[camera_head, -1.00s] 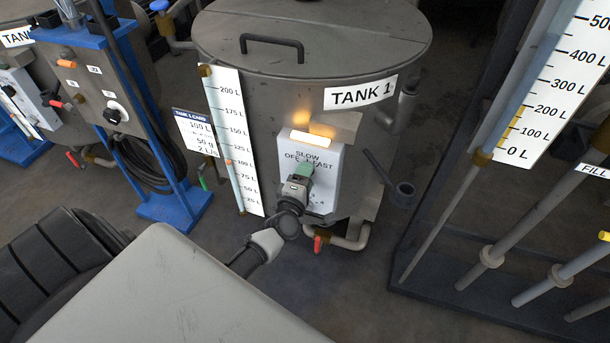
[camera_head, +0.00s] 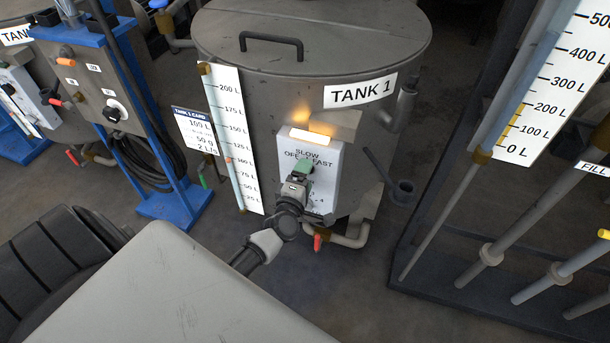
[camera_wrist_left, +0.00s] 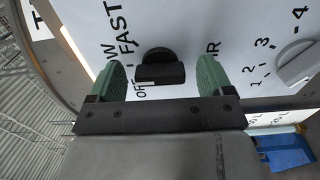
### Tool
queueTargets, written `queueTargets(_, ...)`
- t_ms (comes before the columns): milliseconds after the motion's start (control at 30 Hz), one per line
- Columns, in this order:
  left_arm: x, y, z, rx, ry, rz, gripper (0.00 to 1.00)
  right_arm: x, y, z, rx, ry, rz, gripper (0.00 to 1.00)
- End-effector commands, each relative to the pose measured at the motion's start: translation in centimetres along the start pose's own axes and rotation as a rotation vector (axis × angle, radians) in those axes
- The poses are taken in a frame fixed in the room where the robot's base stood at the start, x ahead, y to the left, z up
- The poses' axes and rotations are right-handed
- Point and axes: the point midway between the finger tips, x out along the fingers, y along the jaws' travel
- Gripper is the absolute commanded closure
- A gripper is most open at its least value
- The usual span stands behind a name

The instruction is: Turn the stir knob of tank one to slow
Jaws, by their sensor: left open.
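Tank one (camera_head: 310,30) is the grey round vessel with the TANK 1 label. Its white control panel (camera_head: 325,165) on the front carries the words SLOW, OFF and FAST. In the left wrist view the black stir knob (camera_wrist_left: 160,70) sits on this panel, near the words OFF and FAST. My left gripper (camera_head: 304,168) is in front of the panel and hides the knob in the head view. In the wrist view its green fingers (camera_wrist_left: 164,80) are open on either side of the knob, with gaps visible. Which mark the knob points to is unclear. My right gripper is not seen.
A grey knob (camera_wrist_left: 300,65) with a numbered scale is on the same panel. A lit orange lamp (camera_head: 309,137) is above the panel. A gauge board (camera_head: 235,140) is at left, a red-handled valve (camera_head: 317,242) below, and a blue stand (camera_head: 165,200) further left.

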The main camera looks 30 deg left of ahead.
Motion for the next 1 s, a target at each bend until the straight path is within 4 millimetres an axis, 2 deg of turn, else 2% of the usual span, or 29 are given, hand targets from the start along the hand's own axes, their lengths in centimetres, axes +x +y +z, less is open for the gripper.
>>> queueTargets(300, -6.2, -0.2, 0.0, 0.001, 0.0, -0.005, 0.19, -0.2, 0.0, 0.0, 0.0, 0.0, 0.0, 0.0)
queueTargets(500, -9.2, -0.2, 0.0, 0.0, 0.0, -0.004, 0.19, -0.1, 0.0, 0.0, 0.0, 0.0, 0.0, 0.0)
queueTargets(700, -10.2, -0.1, 0.0, -0.001, -0.001, -0.003, 0.19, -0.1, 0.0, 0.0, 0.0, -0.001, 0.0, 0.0)
queueTargets(1000, -10.2, -0.1, 0.0, -0.001, 0.0, -0.002, 0.19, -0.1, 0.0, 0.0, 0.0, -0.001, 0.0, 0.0)
